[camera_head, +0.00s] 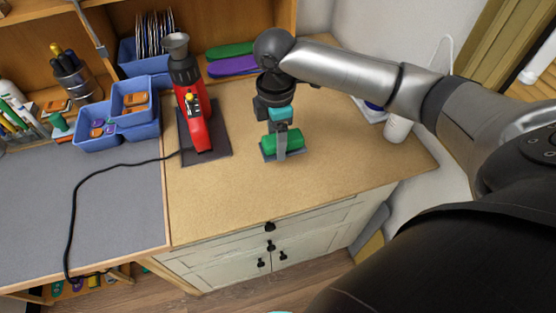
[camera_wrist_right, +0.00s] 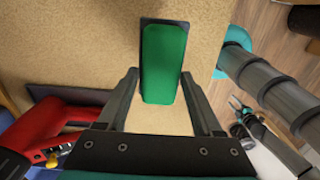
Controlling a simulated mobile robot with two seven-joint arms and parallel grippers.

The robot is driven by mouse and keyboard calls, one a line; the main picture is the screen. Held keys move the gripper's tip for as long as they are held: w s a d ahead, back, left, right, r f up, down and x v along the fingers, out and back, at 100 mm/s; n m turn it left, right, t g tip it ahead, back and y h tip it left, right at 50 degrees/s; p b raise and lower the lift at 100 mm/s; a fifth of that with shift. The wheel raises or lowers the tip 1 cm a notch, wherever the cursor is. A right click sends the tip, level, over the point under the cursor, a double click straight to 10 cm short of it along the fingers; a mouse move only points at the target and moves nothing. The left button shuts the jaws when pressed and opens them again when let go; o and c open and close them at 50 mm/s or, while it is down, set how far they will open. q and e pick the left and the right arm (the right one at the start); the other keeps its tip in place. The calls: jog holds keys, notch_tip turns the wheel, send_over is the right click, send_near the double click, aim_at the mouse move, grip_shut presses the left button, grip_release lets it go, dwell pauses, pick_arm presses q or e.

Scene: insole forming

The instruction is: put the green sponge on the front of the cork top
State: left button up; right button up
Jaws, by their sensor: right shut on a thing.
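The green sponge (camera_head: 270,146) is in the middle of the cork top (camera_head: 320,170), with a dark flat piece (camera_head: 268,157) showing under its edges. My right gripper (camera_head: 281,150) points down over it and is shut on it. In the right wrist view the sponge (camera_wrist_right: 164,60) lies lengthwise between the two fingertips of the right gripper (camera_wrist_right: 159,74). The fingers hide part of the sponge in the head view. Whether the dark piece rests on the cork cannot be told for sure. My left gripper is not in view.
A red power tool (camera_head: 197,125) stands on a dark mat (camera_head: 222,145) left of the gripper, its black cable running left. Green and purple insoles (camera_head: 232,66) lie behind. A white bottle (camera_head: 396,128) is at the right. The front of the cork top is clear.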

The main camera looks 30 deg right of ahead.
aim_at(277, 171)
notch_tip(277, 171, down, 9)
jog(key=shift+r+b, duration=0.15)
jog(key=shift+b, duration=0.5)
jog(key=o, duration=1.2)
notch_tip(277, 171, up, 12)
jog(key=shift+r+p, duration=0.1)
jog(key=shift+p, duration=0.95)
